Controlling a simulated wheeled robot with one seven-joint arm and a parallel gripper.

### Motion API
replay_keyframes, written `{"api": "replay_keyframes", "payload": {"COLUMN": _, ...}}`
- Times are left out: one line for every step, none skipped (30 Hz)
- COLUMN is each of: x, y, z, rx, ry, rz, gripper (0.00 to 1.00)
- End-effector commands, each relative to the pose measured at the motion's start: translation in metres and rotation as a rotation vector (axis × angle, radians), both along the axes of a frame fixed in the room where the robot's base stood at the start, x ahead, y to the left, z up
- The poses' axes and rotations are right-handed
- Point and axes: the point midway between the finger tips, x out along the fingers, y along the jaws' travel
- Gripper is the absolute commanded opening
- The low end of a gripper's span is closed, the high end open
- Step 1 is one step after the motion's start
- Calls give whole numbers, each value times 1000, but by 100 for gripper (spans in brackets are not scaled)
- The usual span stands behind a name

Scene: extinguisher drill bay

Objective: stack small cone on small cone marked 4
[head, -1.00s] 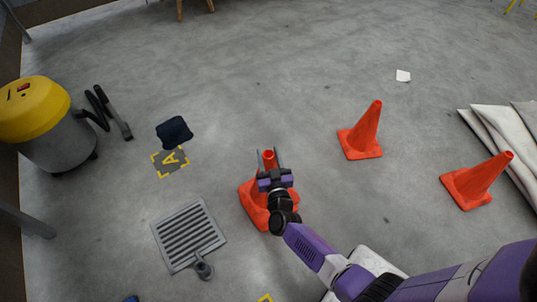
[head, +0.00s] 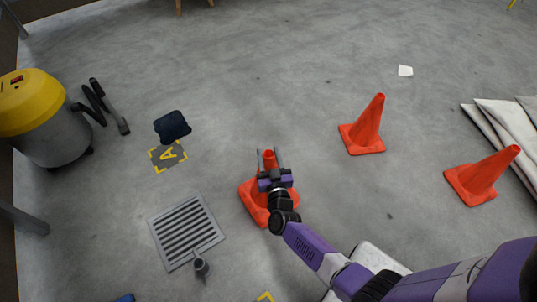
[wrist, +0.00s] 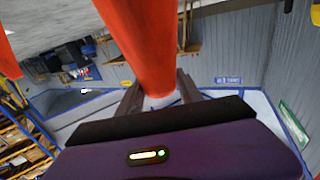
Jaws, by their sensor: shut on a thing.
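An orange cone (head: 253,206) with a square base is in the middle of the head view. My gripper (head: 269,154) is around its narrow upper part, with one finger on each side, and is shut on it. In the wrist view the cone (wrist: 148,45) rises as a large orange shape between the fingers. Whether its base touches the floor is hard to tell. Two similar cones stand upright on the floor to the right: a nearer-to-middle cone (head: 367,125) and a far-right cone (head: 483,177). No number shows on any cone, so I cannot tell which is marked 4.
A floor grate (head: 186,232) lies left of the held cone. A dark cloth (head: 172,127) lies by a yellow-marked A square (head: 167,155). A yellow-topped vacuum (head: 45,118) stands at left. Folded pale sheets (head: 502,125) lie at far right. Floor between the cones is clear.

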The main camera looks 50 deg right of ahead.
Motion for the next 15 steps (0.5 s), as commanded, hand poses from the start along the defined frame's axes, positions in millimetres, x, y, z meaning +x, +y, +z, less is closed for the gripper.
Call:
{"api": "replay_keyframes", "payload": {"x": 1, "y": 0, "z": -3, "rx": -2, "ry": -2, "rz": 0, "gripper": 0}}
{"api": "replay_keyframes", "payload": {"x": 1, "y": 0, "z": -4, "rx": -2, "ry": -2, "rz": 0, "gripper": 0}}
{"api": "replay_keyframes", "payload": {"x": 1, "y": 0, "z": -6, "rx": -2, "ry": -2, "rz": 0, "gripper": 0}}
{"api": "replay_keyframes", "payload": {"x": 1, "y": 0, "z": -7, "rx": -1, "ry": -3, "rz": 0, "gripper": 0}}
{"api": "replay_keyframes", "payload": {"x": 1, "y": 0, "z": -9, "rx": -1, "ry": -3, "rz": 0, "gripper": 0}}
{"api": "replay_keyframes", "payload": {"x": 1, "y": 0, "z": -10, "rx": -1, "ry": -3, "rz": 0, "gripper": 0}}
{"api": "replay_keyframes", "payload": {"x": 1, "y": 0, "z": -12, "rx": -1, "ry": -3, "rz": 0, "gripper": 0}}
{"api": "replay_keyframes", "payload": {"x": 1, "y": 0, "z": -13, "rx": -1, "ry": -3, "rz": 0, "gripper": 0}}
{"api": "replay_keyframes", "payload": {"x": 1, "y": 0, "z": -15, "rx": -1, "ry": -3, "rz": 0, "gripper": 0}}
{"api": "replay_keyframes", "payload": {"x": 1, "y": 0, "z": -16, "rx": -1, "ry": -3, "rz": 0, "gripper": 0}}
{"api": "replay_keyframes", "payload": {"x": 1, "y": 0, "z": -17, "rx": -1, "ry": -3, "rz": 0, "gripper": 0}}
{"api": "replay_keyframes", "payload": {"x": 1, "y": 0, "z": -19, "rx": -1, "ry": -3, "rz": 0, "gripper": 0}}
{"api": "replay_keyframes", "payload": {"x": 1, "y": 0, "z": -16, "rx": -1, "ry": -3, "rz": 0, "gripper": 48}}
{"api": "replay_keyframes", "payload": {"x": 1, "y": 0, "z": -16, "rx": -1, "ry": -3, "rz": 0, "gripper": 54}}
{"api": "replay_keyframes", "payload": {"x": 1, "y": 0, "z": -16, "rx": -1, "ry": -3, "rz": 0, "gripper": 62}}
